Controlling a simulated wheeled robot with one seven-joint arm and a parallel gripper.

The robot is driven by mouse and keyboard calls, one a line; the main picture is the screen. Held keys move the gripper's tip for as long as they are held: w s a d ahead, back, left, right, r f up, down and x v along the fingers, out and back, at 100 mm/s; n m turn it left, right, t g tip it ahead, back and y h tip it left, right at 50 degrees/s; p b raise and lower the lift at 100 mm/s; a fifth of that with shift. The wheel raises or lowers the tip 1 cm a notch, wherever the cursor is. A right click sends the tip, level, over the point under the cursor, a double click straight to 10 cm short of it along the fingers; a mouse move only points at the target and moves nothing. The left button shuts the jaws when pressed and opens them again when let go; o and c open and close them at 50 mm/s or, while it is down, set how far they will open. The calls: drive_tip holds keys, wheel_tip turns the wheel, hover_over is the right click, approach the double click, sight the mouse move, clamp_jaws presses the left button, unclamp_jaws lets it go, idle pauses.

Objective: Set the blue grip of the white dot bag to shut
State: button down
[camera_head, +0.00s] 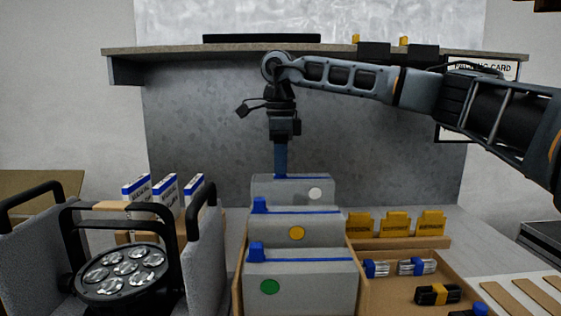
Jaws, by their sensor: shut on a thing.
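The white dot bag is the rearmost of three grey bags (267,191), with a white dot (315,194) at its right front. A blue line runs along its top. My gripper (281,173) points straight down onto this top edge, a little left of the bag's middle. Its narrow dark blue fingers are shut on the blue grip, which is mostly hidden between them. I cannot make out the grip's own shape. The yellow dot bag (335,233) and green dot bag (325,285) stand in front, each with its blue grip at the left end.
Left stands a grey case with a black lamp (120,272) and upright white-blue boxes (165,190). Right is a wooden tray (385,300) with small parts and yellow cards (395,224) behind. A shelf (200,48) overhangs the back.

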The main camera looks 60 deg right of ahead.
drive_tip(key=shift+w+a, duration=0.4)
drive_tip(key=shift+w, duration=0.3)
drive_tip(key=shift+w+a, duration=0.45)
drive_tip(key=shift+w, duration=0.25)
drive_tip(key=shift+w+a, duration=0.4)
drive_tip(key=shift+w, duration=0.3)
drive_tip(key=c, duration=1)
unclamp_jaws()
wheel_tip(320, 180, up, 8)
drive_tip(key=shift+p, duration=0.3)
